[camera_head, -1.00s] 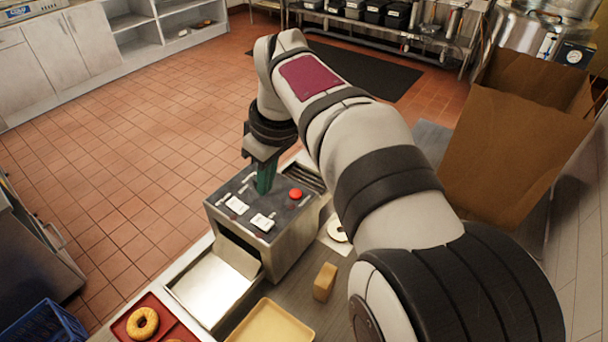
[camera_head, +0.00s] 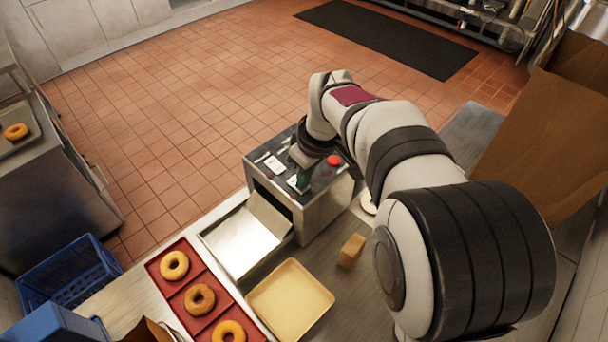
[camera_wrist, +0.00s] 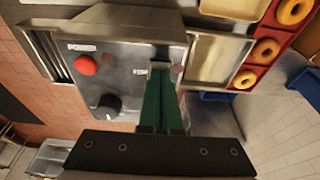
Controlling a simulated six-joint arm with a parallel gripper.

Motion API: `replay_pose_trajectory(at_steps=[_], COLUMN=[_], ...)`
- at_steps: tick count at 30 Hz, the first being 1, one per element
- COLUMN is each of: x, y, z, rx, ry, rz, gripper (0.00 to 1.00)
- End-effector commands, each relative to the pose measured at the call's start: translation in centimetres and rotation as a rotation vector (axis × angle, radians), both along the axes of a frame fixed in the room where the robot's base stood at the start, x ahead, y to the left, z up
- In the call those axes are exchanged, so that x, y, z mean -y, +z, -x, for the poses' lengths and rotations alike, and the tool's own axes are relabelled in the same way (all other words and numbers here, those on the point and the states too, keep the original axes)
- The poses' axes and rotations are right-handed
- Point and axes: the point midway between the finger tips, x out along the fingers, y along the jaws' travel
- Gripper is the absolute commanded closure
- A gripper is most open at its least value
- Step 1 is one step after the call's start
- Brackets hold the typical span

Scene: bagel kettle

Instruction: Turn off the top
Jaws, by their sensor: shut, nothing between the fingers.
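The conveyor toaster (camera_head: 325,212) is a steel box with a dark control panel on top. The panel carries a red button (camera_head: 334,160), two white label plates (camera_head: 273,165) and small metal switches. In the wrist view the red button (camera_wrist: 85,65) sits under a "POWER" label, with a black knob (camera_wrist: 107,105) below it. A partly hidden label (camera_wrist: 140,72), seemingly "TOP", is beside my fingertips. My gripper (camera_wrist: 160,68) has green fingers, shut and empty, pointing down at the panel by this label. The fingers hide the switch there; I cannot tell whether they touch it. My gripper (camera_head: 303,186) is over the nearer plate in the head view.
A steel chute (camera_head: 240,243) extends from the toaster's front. A red tray (camera_head: 183,317) with bagels, a yellow tray (camera_head: 290,300) and a tan block (camera_head: 351,250) lie nearby. A brown cardboard box (camera_head: 530,150) stands at the right. Blue crates (camera_head: 70,270) are at lower left.

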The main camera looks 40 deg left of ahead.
Motion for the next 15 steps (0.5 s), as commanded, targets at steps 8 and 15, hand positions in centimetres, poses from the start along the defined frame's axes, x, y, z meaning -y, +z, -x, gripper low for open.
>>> replay_pose_trajectory(at_steps=[8, 15], x=[0.07, -0.75], y=[-0.22, 0.08], z=[0.00, 0.00], rx=[-0.001, -0.001], ry=[0.000, 0.000], rz=[0.001, 0.001], gripper=[1.00, 1.00])
